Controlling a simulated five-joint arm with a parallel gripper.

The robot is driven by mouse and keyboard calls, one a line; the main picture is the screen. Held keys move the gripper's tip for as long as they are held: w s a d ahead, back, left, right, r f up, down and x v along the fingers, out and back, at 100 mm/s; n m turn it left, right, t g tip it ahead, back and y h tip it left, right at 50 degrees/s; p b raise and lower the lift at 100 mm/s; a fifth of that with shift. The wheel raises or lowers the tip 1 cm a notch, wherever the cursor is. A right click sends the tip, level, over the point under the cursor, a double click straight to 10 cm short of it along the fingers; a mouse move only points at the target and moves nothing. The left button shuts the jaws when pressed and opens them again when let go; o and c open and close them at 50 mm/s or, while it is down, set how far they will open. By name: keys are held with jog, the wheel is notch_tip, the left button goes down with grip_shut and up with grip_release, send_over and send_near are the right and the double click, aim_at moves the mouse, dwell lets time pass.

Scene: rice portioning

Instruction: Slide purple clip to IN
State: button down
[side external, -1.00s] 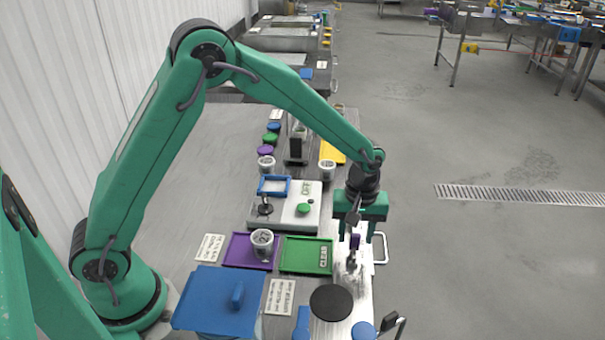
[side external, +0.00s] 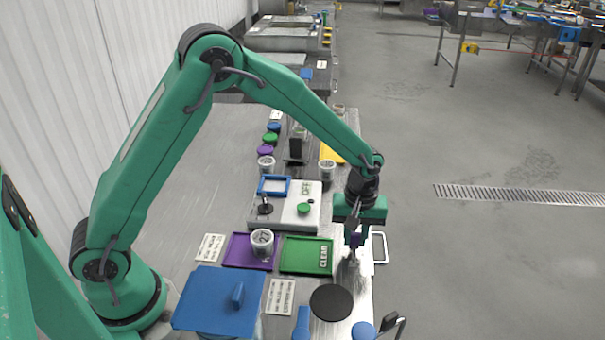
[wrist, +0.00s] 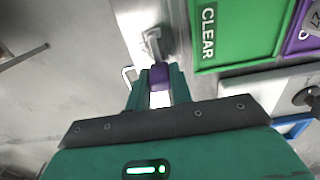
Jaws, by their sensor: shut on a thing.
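The purple clip (wrist: 159,76) sits between the two fingers of my gripper (wrist: 155,92) in the wrist view. In the side external view, my gripper (side external: 355,236) is low over the right edge of the table, and the clip (side external: 355,240) shows small and partly hidden between the fingers. My gripper is shut on the clip. A grey metal fitting (wrist: 153,42) lies just beyond the clip. I cannot read an IN mark in either view.
A green tray marked CLEAR (side external: 300,254) and a purple tray (side external: 238,250) holding a cup (side external: 262,242) lie left of my gripper. A box with a green button (side external: 285,215) stands behind them. A blue lid (side external: 215,300) and a black disc (side external: 331,302) are nearer.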

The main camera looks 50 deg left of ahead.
jog(key=shift+w+a+r, duration=0.1)
jog(key=shift+w+a, duration=1.25)
jog(key=shift+w, duration=0.05)
jog(key=c, duration=1.3)
grip_release()
jog(key=shift+o, duration=0.3)
jog(key=shift+s, duration=0.1)
jog(key=shift+r, duration=0.1)
notch_tip(320, 180, up, 8)
jog(key=shift+f, duration=0.2)
